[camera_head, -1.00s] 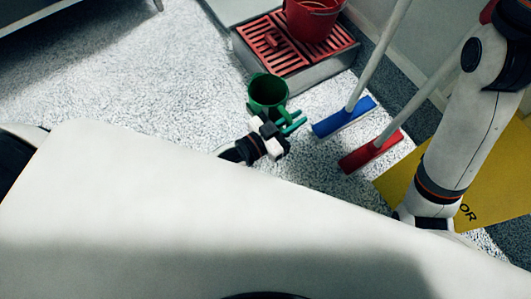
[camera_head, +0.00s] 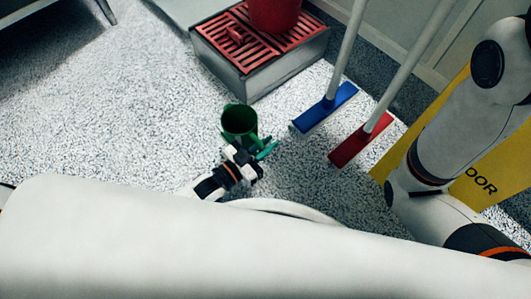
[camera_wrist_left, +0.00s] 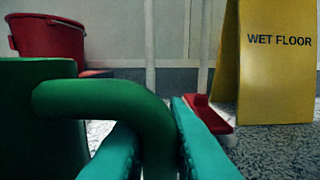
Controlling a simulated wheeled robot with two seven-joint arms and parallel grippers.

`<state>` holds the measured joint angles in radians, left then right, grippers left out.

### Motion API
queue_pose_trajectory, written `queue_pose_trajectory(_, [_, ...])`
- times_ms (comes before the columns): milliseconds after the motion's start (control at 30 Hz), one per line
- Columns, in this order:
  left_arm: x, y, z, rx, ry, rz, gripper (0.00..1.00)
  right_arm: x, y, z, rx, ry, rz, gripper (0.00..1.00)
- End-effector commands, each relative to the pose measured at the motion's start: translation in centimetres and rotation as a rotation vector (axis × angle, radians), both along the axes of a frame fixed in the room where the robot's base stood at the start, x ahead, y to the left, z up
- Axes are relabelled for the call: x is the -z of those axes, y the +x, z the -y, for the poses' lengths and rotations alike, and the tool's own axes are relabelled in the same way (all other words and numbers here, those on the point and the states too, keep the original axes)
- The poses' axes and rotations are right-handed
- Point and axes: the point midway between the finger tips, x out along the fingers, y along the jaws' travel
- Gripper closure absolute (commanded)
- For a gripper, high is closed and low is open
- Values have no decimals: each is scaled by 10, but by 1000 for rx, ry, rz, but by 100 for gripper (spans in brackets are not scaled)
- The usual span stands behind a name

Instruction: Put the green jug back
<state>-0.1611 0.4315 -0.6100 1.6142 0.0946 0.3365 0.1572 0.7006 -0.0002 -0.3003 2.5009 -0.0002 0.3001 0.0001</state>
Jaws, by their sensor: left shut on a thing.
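The green jug (camera_head: 239,121) is upright near the middle of the head view, its open mouth facing up. My left gripper (camera_head: 262,150) is shut on the jug's handle, at the jug's lower right side. In the left wrist view the handle (camera_wrist_left: 105,101) curves down between the two teal fingers (camera_wrist_left: 160,150), and part of the jug's body (camera_wrist_left: 40,130) fills the left side. I cannot tell whether the jug's base touches the floor. My right gripper is out of view; a white arm link of mine shows at the right.
A grey box with a red slatted top (camera_head: 262,62) carries a red bucket (camera_head: 275,12) behind the jug. A blue broom (camera_head: 325,108) and a red broom (camera_head: 361,139) stand to the right. A yellow wet floor sign (camera_wrist_left: 273,62) is further right. Speckled floor (camera_head: 150,110) left of the jug is clear.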

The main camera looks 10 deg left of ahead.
Motion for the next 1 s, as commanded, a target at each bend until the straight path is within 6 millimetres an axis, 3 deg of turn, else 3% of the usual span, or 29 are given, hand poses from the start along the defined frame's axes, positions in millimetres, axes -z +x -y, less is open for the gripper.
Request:
queue_pose_trajectory(200, [31, 0, 0, 0, 0, 1, 100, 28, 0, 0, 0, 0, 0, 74])
queue_pose_trajectory(633, [35, 0, 0, 0, 0, 1, 100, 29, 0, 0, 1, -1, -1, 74])
queue_pose_trajectory(667, [35, 0, 0, 0, 0, 0, 82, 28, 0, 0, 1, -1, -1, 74])
queue_pose_trajectory(767, [35, 0, 0, 0, 0, 0, 66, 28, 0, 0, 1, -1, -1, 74])
queue_pose_trajectory(1000, [35, 0, 0, 0, 0, 0, 64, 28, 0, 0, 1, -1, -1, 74])
